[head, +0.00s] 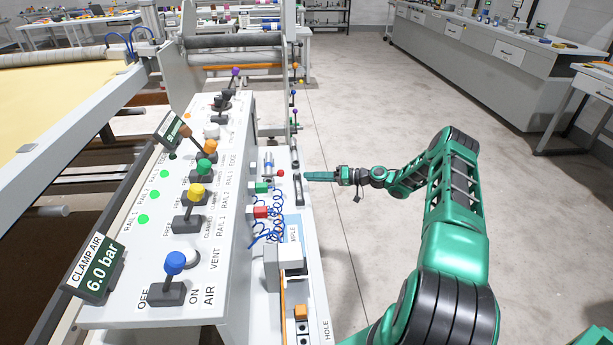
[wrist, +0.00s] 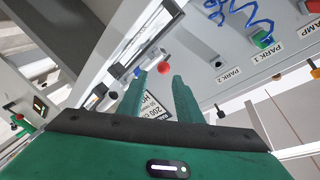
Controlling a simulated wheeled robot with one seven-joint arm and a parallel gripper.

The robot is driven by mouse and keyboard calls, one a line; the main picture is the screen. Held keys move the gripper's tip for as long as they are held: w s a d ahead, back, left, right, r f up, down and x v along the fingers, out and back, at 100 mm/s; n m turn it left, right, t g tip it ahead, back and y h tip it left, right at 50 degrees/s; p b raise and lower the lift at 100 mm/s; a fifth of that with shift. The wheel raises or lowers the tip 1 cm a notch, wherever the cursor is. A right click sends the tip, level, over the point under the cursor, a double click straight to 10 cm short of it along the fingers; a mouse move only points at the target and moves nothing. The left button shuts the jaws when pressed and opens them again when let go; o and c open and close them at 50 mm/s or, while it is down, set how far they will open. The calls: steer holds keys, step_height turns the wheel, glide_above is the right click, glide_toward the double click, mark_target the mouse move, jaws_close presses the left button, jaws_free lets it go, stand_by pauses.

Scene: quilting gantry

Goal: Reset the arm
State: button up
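My green arm reaches from the lower right of the head view, with its elbow bent at the upper right. My gripper (head: 322,176) points left, near the side of the control console (head: 232,225). In the wrist view my gripper (wrist: 161,82) has its two green fingers apart. Nothing is held between them. A label plate and a red ball knob (wrist: 164,68) show beyond the fingers. I cannot tell from these views whether the fingertips touch anything.
The console top carries several coloured levers, among them a blue one (head: 174,263) and a yellow one (head: 196,193). Coiled blue hoses (head: 270,228) hang at its side. Open concrete floor (head: 375,110) lies behind and right of my arm. Long benches (head: 470,60) stand at the back right.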

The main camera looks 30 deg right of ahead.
steer(key=shift+a+r, duration=0.1)
steer(key=s+a+r+m+g+h, duration=0.1)
steer(key=s+r+g+h, duration=0.35)
steer(key=s+r, duration=0.7)
steer(key=s+a+r+g+h, duration=0.2)
steer(key=s+r+g+h, duration=0.3)
steer(key=s+r, duration=0.7)
steer(key=s+r+m+h, duration=0.1)
steer(key=s+r+m, duration=0.1)
steer(key=s, duration=1.3)
steer(key=s+a+r+m+h, duration=0.1)
steer(key=s+r+m+h, duration=0.1)
steer(key=s, duration=1.3)
steer(key=shift+r+m, duration=0.8)
steer(key=shift+m, duration=0.1)
